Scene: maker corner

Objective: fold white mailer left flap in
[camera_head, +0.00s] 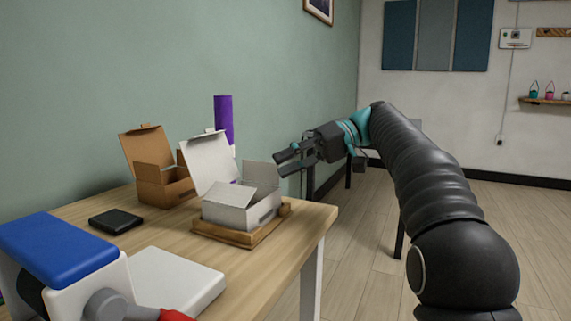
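The white mailer (268,208) stands on a wooden tray (243,238) near the right end of the table. Its lid (206,162) is raised at the back left. Its left flap (228,194) appears to stand up and lean outward over the near left side. Another white flap (262,174) stands at the right side. My gripper (282,162) is just beyond the mailer's upper right, pointing left, apart from the left flap. Its two fingers are spread with a gap and hold nothing visible. The mailer's inside is mostly hidden.
A brown open box (165,186) stands behind left of the mailer, with a purple cylinder (224,118) behind. A black flat box (116,221) and a white slab (175,281) lie on the table (288,262). A blue-topped machine (60,250) fills the near left.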

